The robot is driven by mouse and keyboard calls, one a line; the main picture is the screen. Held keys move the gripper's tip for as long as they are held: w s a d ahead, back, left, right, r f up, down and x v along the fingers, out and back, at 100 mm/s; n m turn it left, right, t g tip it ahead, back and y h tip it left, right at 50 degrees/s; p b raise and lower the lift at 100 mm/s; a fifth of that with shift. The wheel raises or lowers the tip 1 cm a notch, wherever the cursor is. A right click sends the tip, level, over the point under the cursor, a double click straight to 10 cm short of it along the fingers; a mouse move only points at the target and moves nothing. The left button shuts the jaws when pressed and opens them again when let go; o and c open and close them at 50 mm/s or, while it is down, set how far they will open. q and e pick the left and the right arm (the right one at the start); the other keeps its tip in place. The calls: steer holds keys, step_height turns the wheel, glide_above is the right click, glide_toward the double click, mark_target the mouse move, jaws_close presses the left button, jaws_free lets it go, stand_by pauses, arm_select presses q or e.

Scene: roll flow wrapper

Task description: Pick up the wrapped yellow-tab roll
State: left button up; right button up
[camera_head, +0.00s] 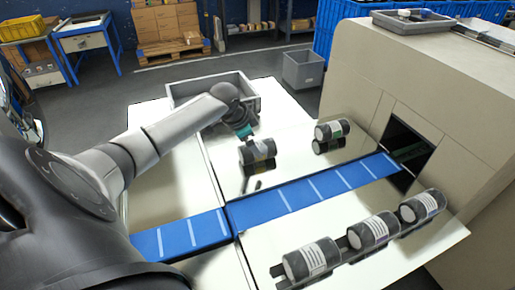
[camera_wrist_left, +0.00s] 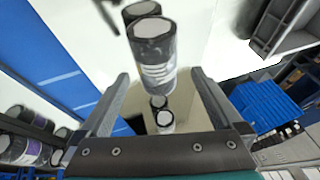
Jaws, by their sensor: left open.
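A dark wrapped roll (camera_head: 257,152) with a pale label and what looks like a yellowish tab lies on the glossy table, beyond the blue belt. My left gripper (camera_head: 246,136) is just above it, pointing down. In the left wrist view the roll (camera_wrist_left: 155,60) shows its grey end and striped label, between and beyond the spread fingers. The left gripper is open, and I see no grip on the roll. Another wrapped roll (camera_head: 332,129), with a greenish tab, lies to the right. My right gripper is not in view.
A blue belt (camera_head: 310,188) runs into a dark opening in the beige machine (camera_head: 430,95). Several labelled rolls (camera_head: 368,232) lie on a rack along the front. A grey tray (camera_head: 213,86) stands behind the left gripper. Bare table surrounds the roll.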

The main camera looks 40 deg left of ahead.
mark_target(268, 146)
arm_select(q)
steer(key=x, duration=0.1)
steer(key=b+x, duration=0.1)
steer(key=x, duration=0.1)
steer(key=shift+s+d+f, duration=0.15)
steer(key=shift+d+f, duration=0.05)
steer(key=shift+f, duration=0.25)
steer(key=shift+b+x, duration=0.4)
steer(key=shift+x, duration=0.4)
steer(key=shift+r, duration=0.1)
steer(key=shift+c, duration=0.4)
jaws_close()
